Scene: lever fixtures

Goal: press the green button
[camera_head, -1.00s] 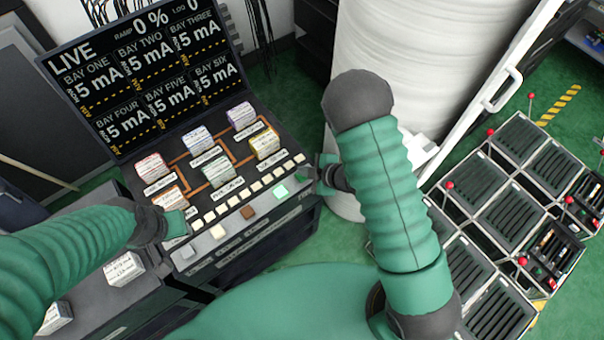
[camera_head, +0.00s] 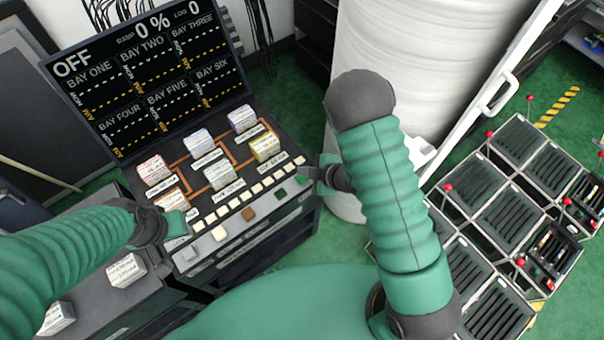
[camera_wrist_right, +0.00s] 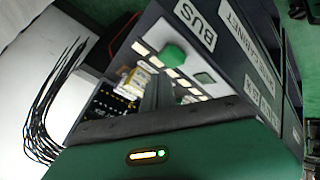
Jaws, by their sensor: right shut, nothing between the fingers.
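The green button (camera_head: 302,180) sits at the right end of the console's front strip, close to my right gripper (camera_head: 310,173). In the wrist view it is a raised bright green block (camera_wrist_right: 172,52). My right gripper's fingers (camera_wrist_right: 155,92) are shut and empty beside the buttons; whether they touch one cannot be told. A flatter, dark green square (camera_head: 281,194) lies just left of the button and also shows in the wrist view (camera_wrist_right: 205,77). My left gripper (camera_head: 180,222) is over the console's left front; its jaws are not clear.
The screen (camera_head: 150,75) reads OFF above the console. Labelled blocks (camera_head: 217,172), a row of pale keys (camera_head: 234,203) and a brown button (camera_head: 248,214) are on the console. A white wrapped column (camera_head: 430,60) stands behind my right arm. Racks with red-knobbed levers (camera_head: 505,215) are at right.

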